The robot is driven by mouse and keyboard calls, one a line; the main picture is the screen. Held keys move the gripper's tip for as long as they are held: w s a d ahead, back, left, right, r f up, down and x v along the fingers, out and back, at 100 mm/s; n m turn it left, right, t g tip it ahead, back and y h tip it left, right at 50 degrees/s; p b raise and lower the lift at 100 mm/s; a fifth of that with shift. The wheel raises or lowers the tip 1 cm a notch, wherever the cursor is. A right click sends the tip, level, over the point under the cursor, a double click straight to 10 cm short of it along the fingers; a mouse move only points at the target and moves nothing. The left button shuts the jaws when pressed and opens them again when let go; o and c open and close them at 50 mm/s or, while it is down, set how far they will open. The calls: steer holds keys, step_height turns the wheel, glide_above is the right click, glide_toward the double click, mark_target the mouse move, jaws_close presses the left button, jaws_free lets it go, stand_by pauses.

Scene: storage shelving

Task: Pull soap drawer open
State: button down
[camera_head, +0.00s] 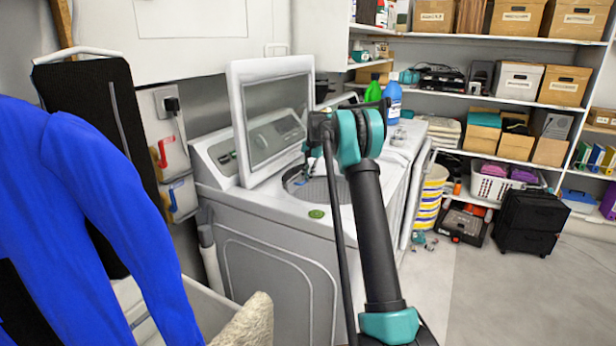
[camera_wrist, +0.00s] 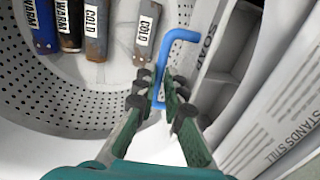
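The soap drawer (camera_wrist: 222,72) is the grey compartment at the upper right of the wrist view, with SOAP lettered on its rim. A blue bent handle (camera_wrist: 181,34) stands beside the lettering, its long bar running down between my fingers. My gripper (camera_wrist: 166,84) has its fingertips close together on both sides of this bar and appears shut on it. The drawer cannot be made out there.
A perforated drum (camera_wrist: 60,110) lies left of my gripper, with several WARM and COLD levers (camera_wrist: 146,30) above. A green bottle (camera_head: 373,90) and a blue bottle (camera_head: 393,100) stand behind my arm.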

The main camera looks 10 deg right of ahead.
steer(key=s+d, duration=0.5)
steer(key=d, duration=0.2)
steer(key=shift+s+d, duration=0.2)
steer(key=shift+d, duration=0.1)
steer(key=c, duration=1.9)
jaws_free()
steer(key=r, duration=0.4)
steer(key=s+d+r, duration=0.1)
steer(key=r, duration=0.6)
steer(key=shift+s+d+r, duration=0.15)
steer(key=shift+d+r, duration=0.25)
steer(key=shift+s, duration=0.1)
